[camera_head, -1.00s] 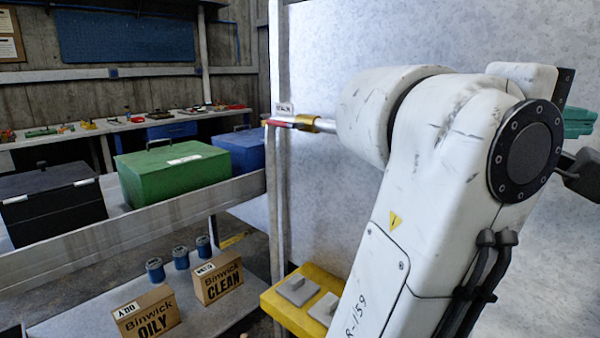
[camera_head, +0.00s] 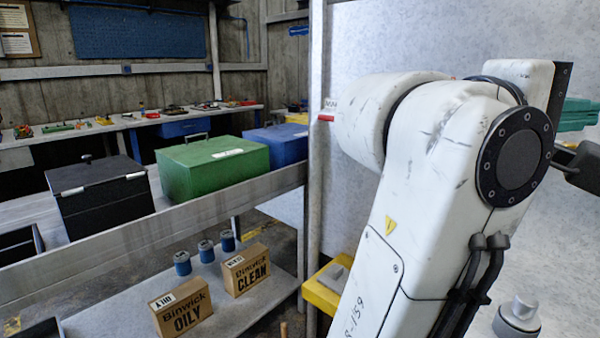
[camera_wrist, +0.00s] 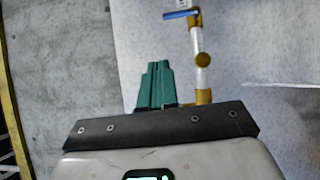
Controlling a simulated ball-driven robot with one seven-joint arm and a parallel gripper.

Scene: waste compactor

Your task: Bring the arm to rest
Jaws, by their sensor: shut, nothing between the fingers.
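My white arm fills the right half of the head view, folded with its elbow high. My gripper (camera_head: 578,112) shows as teal fingers at the right edge, partly hidden behind the arm. In the wrist view the teal fingers of the gripper (camera_wrist: 155,85) lie together, shut, with nothing between them. They appear apart from the pipe beside them.
A clear pipe with brass fittings (camera_wrist: 203,60) and a blue-handled valve (camera_wrist: 180,14) shows right of the fingers. A green box (camera_head: 212,165), a black box (camera_head: 100,198) and a blue box (camera_head: 277,145) stand on the left bench. Binwick cartons (camera_head: 182,308) sit below.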

